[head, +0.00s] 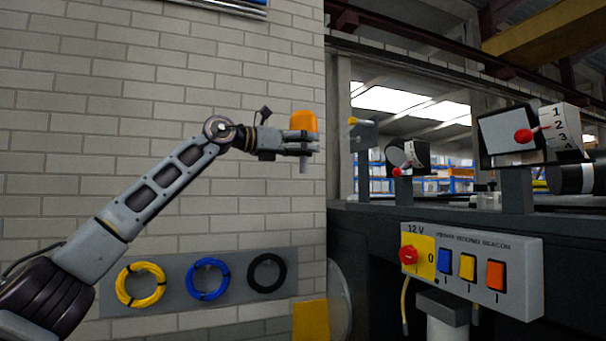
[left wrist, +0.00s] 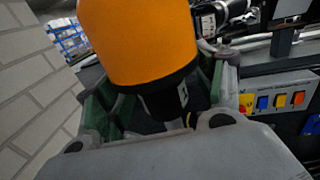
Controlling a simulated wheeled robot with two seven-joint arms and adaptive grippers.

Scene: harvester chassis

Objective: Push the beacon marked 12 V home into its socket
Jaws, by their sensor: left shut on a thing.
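An orange beacon (head: 303,122) with a dark base is held upright in my left gripper (head: 302,143), in front of the brick wall. A grey stem shows below the gripper. In the left wrist view the beacon (left wrist: 140,40) fills the upper middle, between the green-edged fingers of the gripper (left wrist: 165,105), which are shut on its dark base. A small white mark shows on that base, but I cannot read it in full. I cannot make out the socket in either view. My right gripper is not in view.
A control box (head: 472,268) labelled 12 V, with a red knob (head: 409,255) and several coloured switches, is at the lower right. A grey-topped post (head: 443,308) stands below it. Coiled cables hang on a wall panel (head: 237,285). Instruments with red knobs (head: 525,136) stand above the dark ledge.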

